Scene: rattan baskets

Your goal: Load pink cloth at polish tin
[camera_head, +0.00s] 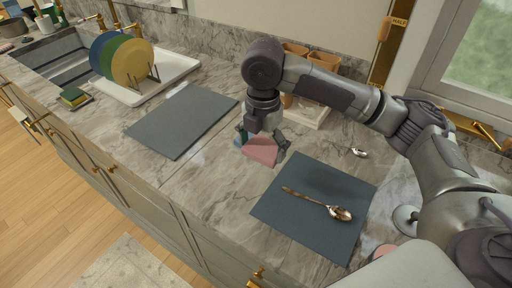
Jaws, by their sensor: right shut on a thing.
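The pink cloth (261,151) is in my right gripper (264,143). The gripper is shut on it and holds it above the counter, between the two dark mats. The fingers hide part of the cloth. I cannot make out the polish tin for sure. A small round pinkish object (384,250) sits by the front right, partly hidden by my own body. My left gripper is not in view.
A grey mat (183,120) to the left is bare. A smaller spoon (359,153) lies behind. A white drying tray (178,68) holds upright plates. Containers (325,61) stand at the back wall.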

